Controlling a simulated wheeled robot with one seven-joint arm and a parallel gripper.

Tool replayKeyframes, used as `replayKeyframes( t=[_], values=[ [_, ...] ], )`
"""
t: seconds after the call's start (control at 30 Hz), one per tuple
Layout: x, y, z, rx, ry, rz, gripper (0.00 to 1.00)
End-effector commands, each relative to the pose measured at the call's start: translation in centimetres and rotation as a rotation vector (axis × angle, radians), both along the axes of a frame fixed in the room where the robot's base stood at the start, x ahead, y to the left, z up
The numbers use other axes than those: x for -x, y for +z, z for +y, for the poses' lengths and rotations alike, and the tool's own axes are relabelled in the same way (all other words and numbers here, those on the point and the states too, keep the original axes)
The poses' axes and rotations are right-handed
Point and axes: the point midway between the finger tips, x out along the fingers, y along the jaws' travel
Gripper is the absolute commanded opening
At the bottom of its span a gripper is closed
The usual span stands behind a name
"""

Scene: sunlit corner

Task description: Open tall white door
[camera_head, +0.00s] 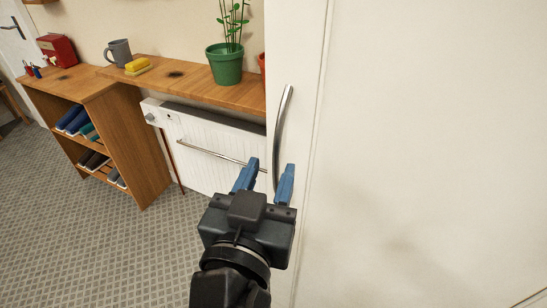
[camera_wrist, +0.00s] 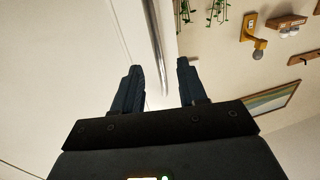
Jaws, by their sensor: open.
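The tall white door (camera_head: 420,130) fills the right side of the head view, upright and apparently closed. A curved metal handle (camera_head: 281,130) runs vertically near its left edge. My gripper (camera_head: 268,168), with blue fingers, is open at the handle's lower part. In the wrist view, the handle (camera_wrist: 157,45) passes between the two open fingertips (camera_wrist: 158,68), and the door's white face (camera_wrist: 60,60) lies to the left. I cannot tell whether either finger touches the handle.
A wooden counter (camera_head: 160,73) left of the door carries a potted plant (camera_head: 225,65), a grey mug (camera_head: 119,52) and a yellow sponge (camera_head: 137,66). A white radiator (camera_head: 205,135) with a rail sits below. Patterned floor (camera_head: 60,220) is clear at lower left.

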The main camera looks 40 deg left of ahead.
Motion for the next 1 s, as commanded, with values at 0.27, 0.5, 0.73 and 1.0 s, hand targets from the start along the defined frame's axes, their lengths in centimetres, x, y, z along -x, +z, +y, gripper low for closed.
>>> replayKeyframes(
  t=[0.27, 0.5, 0.73, 1.0],
  values=[
    [-2.3, 0.0, 1.0, 0.000, -0.001, 0.001, 0.42],
    [-2.4, -0.1, 1.1, 0.000, 0.000, 0.001, 0.42],
    [-2.4, -0.1, 1.1, 0.000, 0.000, 0.001, 0.24],
    [-2.4, -0.1, 1.1, 0.000, 0.000, 0.001, 0.00]
  ],
)
